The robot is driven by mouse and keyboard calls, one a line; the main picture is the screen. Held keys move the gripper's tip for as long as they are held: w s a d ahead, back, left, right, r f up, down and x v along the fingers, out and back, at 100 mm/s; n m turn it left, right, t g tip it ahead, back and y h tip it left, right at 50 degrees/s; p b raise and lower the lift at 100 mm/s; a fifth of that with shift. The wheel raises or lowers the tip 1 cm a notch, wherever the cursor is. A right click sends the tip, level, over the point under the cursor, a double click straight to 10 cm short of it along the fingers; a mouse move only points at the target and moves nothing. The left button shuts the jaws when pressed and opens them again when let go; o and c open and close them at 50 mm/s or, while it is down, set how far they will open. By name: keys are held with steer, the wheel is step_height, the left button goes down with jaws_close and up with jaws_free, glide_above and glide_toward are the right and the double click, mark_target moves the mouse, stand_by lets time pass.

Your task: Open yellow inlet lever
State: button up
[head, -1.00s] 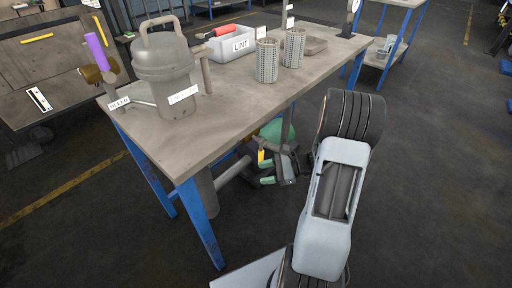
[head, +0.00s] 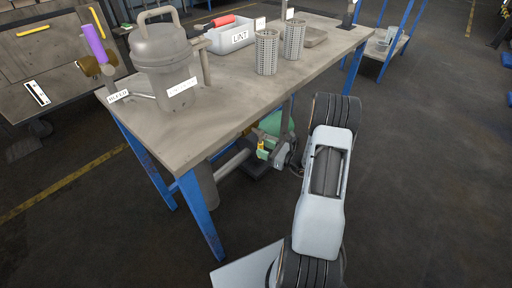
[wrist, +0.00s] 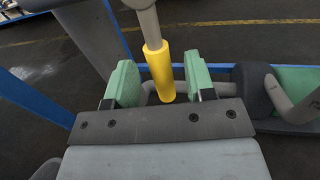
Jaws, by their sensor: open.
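The yellow lever sleeve (wrist: 159,70) is on a grey rod that hangs down from the top of the wrist view. It stands between the two green finger pads of my gripper (wrist: 161,82). My gripper is open, and a gap shows on both sides of the sleeve. In the head view the yellow sleeve (head: 261,145) is a small patch below the table, at my gripper (head: 267,150). The rest of the lever and its valve are mostly hidden there by the table and my arm.
The grey table (head: 225,110) with blue legs stands above my gripper. It carries a lidded grey vessel (head: 163,55), a purple-handled valve (head: 94,43), a LINT tray (head: 232,38) and two mesh baskets (head: 267,52). Grey pipework (head: 232,163) and a green body lie under it. Floor on the right is clear.

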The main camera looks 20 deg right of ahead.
steer(key=shift+b+x, duration=0.3)
steer(key=shift+x, duration=1.75)
steer(key=shift+c, duration=0.2)
jaws_close()
